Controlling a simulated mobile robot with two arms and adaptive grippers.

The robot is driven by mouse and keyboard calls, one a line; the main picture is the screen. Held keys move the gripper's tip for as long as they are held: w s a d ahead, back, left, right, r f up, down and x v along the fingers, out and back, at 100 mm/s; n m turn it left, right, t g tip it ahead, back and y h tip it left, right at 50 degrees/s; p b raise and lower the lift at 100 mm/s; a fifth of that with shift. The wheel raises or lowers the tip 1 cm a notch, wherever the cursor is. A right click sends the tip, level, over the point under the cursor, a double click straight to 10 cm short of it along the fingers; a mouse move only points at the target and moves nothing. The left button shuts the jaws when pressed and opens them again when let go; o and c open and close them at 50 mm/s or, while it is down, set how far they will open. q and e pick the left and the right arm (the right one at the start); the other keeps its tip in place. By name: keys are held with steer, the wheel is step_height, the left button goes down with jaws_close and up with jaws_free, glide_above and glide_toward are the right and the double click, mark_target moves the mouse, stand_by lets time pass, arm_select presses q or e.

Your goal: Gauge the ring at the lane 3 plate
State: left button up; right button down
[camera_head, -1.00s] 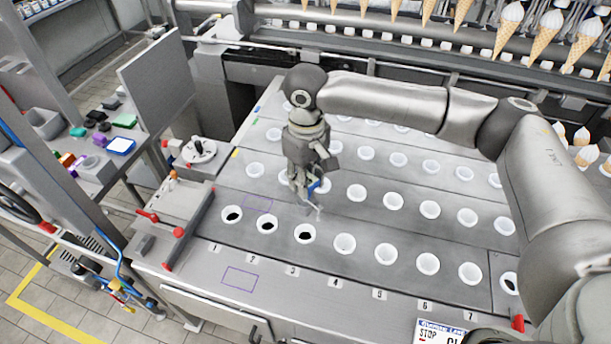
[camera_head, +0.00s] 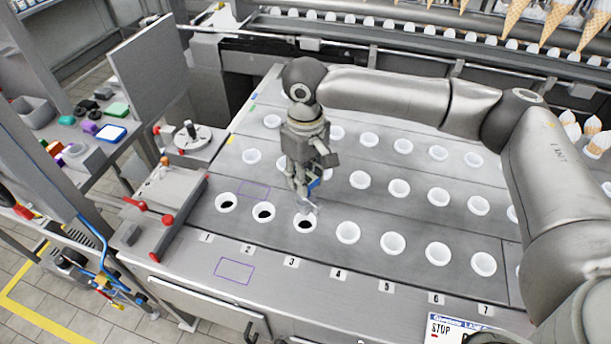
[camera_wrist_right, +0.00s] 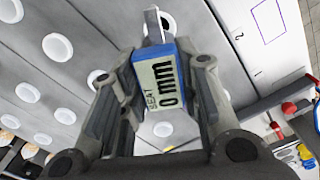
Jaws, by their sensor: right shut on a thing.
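My right gripper (camera_head: 306,190) is shut on a blue gauge (camera_head: 313,184). In the right wrist view the gauge (camera_wrist_right: 165,82) has a pale face reading "SEAT 0 mm" and a thin metal end beyond the blue body. The lane 3 ring (camera_head: 298,226) is white with a dark centre, in the front row behind the "3" label (camera_head: 291,262). The gauge's lower end is over the far side of this ring; I cannot tell whether it touches. The gripper partly covers the ring's far edge. My left gripper is not in view.
Dark-centred rings (camera_head: 226,202) stand at lanes 1 and 2; white-filled ones (camera_head: 348,233) continue to the right. Several rows of rings lie behind. A red-handled fixture (camera_head: 155,210) stands at the left edge. Cones (camera_head: 520,20) hang at the back right.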

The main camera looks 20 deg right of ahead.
mark_target(306, 201)
step_height(306, 201, down, 2)
steer(key=shift+f+b, duration=0.1)
steer(key=shift+b, duration=0.9)
step_height(306, 201, down, 2)
steer(key=shift+b, duration=1.15)
steer(key=shift+f, duration=2.05)
steer(key=c, duration=1)
jaws_free()
step_height(306, 201, up, 12)
